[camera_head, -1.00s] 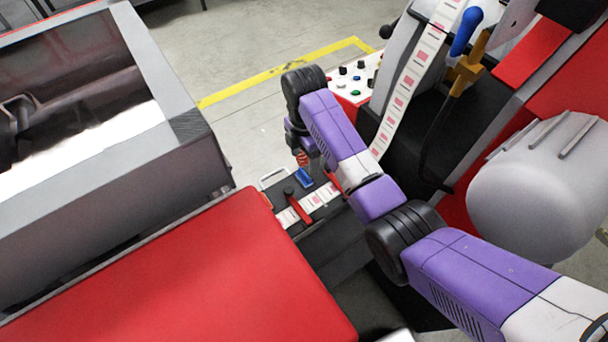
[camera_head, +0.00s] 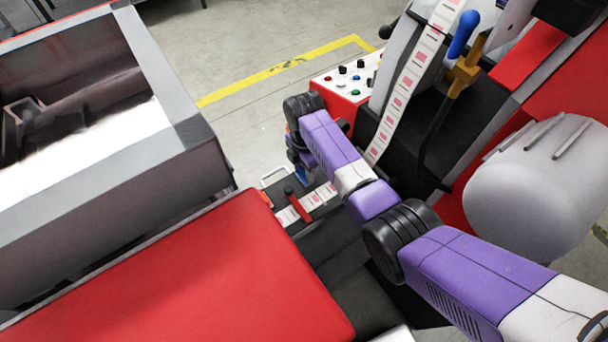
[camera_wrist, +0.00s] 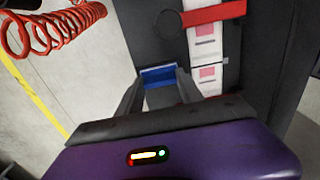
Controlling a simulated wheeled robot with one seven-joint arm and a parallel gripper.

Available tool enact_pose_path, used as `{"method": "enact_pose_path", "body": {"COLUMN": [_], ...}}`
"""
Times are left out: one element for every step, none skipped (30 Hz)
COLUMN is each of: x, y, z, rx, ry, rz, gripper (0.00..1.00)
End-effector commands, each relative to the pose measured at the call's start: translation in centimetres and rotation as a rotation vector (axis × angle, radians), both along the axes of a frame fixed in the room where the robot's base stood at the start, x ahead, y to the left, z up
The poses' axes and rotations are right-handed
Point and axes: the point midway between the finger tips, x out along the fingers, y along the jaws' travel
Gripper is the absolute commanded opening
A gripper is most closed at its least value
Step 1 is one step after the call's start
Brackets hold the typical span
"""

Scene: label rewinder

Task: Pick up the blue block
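The blue block (camera_wrist: 158,76) shows in the wrist view between the far ends of the two grey fingers of my gripper (camera_wrist: 158,80). It spans nearly the whole gap between them. I cannot tell whether both fingers press on it. In the head view my gripper (camera_head: 301,172) hangs at the end of the purple arm, over the far left end of the dark bench.
A label strip (camera_head: 289,216) and a red bar (camera_head: 300,207) lie close to the gripper, and a white handle (camera_head: 274,176) is left of it. A red coiled cord (camera_wrist: 55,32) hangs at upper left in the wrist view. A red-topped cabinet (camera_head: 190,280) stands in front.

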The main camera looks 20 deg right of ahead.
Motion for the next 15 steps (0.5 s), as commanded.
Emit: {"method": "enact_pose_path", "body": {"x": [-0.01, -0.01, 0.00, 0.00, 0.00, 0.00, 0.00, 0.00, 0.00, 0.01, 0.01, 0.03, 0.04, 0.06, 0.08], "y": [-0.01, 0.00, -0.01, -0.01, -0.01, -0.01, 0.00, -0.01, -0.01, -0.01, -0.01, -0.01, -0.01, -0.01, 0.00], "z": [0.00, 0.00, 0.01, 0.01, 0.01, 0.01, 0.01, 0.02, 0.04, 0.08, 0.15, 0.28, 0.42, 0.60, 0.91], "rx": [0.000, 0.000, 0.000, 0.000, 0.000, 0.000, 0.000, 0.000, 0.000, 0.000, 0.000, 0.000, 0.000, 0.000, 0.000], "ry": [0.000, 0.000, 0.000, 0.000, 0.000, 0.000, 0.000, 0.000, 0.000, 0.000, 0.000, -0.001, -0.001, -0.002, -0.002], "rz": [0.000, 0.000, 0.000, 0.000, 0.000, 0.000, 0.000, 0.000, 0.000, 0.000, 0.000, 0.000, 0.000, 0.000, 0.000], "gripper": [0.22, 0.16, 0.14, 0.14, 0.14, 0.14, 0.14, 0.14, 0.14, 0.14, 0.14, 0.14, 0.14, 0.14, 0.14]}}
